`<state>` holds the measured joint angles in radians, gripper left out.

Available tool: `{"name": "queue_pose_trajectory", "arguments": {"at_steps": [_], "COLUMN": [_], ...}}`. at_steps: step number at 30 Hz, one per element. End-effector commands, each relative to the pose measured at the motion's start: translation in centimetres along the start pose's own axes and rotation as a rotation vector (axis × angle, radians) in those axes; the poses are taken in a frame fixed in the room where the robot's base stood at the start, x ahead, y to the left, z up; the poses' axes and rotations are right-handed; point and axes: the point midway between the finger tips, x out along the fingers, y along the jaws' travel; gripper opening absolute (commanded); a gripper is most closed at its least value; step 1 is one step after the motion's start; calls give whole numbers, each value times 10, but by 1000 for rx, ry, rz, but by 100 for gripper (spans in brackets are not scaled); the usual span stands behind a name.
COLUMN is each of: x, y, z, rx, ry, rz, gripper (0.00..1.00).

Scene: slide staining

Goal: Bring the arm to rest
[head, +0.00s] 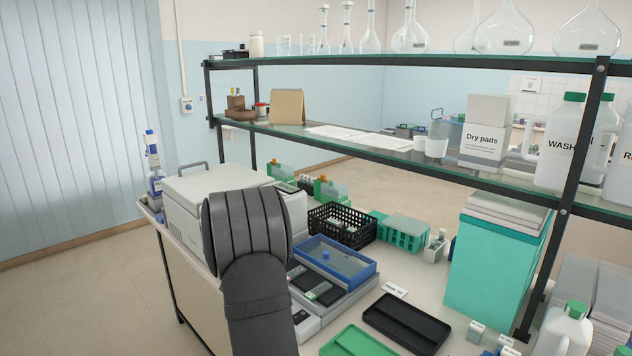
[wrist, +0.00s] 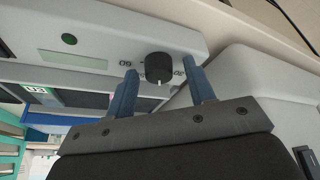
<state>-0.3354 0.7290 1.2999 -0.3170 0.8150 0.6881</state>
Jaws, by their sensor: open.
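My gripper (wrist: 163,72) shows in the wrist view with its two blue fingers apart and nothing clasped between them. A black round knob (wrist: 158,68) on the front of a pale grey device (wrist: 95,40) appears between the fingertips, with a gap on each side. I cannot tell how deep the fingers reach beside it. In the head view my dark arm (head: 247,255) rises at centre left in front of a white box-shaped instrument (head: 190,192). My gripper is hidden behind the arm there.
Right of my arm are a blue-rimmed tray (head: 335,262), a black basket (head: 343,226), a green rack (head: 403,232) and a black tray (head: 407,322). A glass shelf (head: 340,136) on dark posts overhangs the bench, with bottles and glass flasks. Open floor lies at left.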

Motion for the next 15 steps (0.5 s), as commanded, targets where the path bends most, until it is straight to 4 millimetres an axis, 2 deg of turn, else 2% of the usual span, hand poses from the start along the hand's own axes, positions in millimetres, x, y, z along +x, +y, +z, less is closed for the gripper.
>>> {"name": "queue_pose_trajectory", "arguments": {"at_steps": [15], "x": [-3], "y": [2], "z": [0], "rx": [-285], "ry": [17], "rz": [-119], "gripper": [50]}}
